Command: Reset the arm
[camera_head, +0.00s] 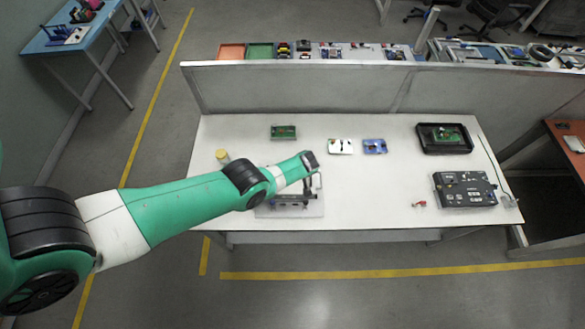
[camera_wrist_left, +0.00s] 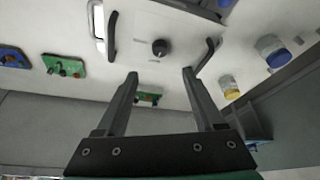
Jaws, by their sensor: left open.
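My left arm reaches in from the left over the white table. Its wrist is above a grey plate with black fittings (camera_head: 290,205), and its gripper is hard to make out in the head view. In the left wrist view my left gripper (camera_wrist_left: 160,72) is open with nothing between its fingers. Beyond the fingertips is the light plate (camera_wrist_left: 152,28), with two black curved handles and a round black knob (camera_wrist_left: 160,47). A small green board (camera_wrist_left: 148,98) shows on the table beyond the fingers. My right gripper is in neither view.
On the table are a green board (camera_head: 284,132), a white board (camera_head: 340,146), a blue board (camera_head: 375,146), a black tray (camera_head: 428,149), a black box (camera_head: 465,189), a small red piece (camera_head: 419,205) and a yellow-topped cylinder (camera_head: 222,156). A low grey partition (camera_head: 300,90) runs behind. The table's front middle is clear.

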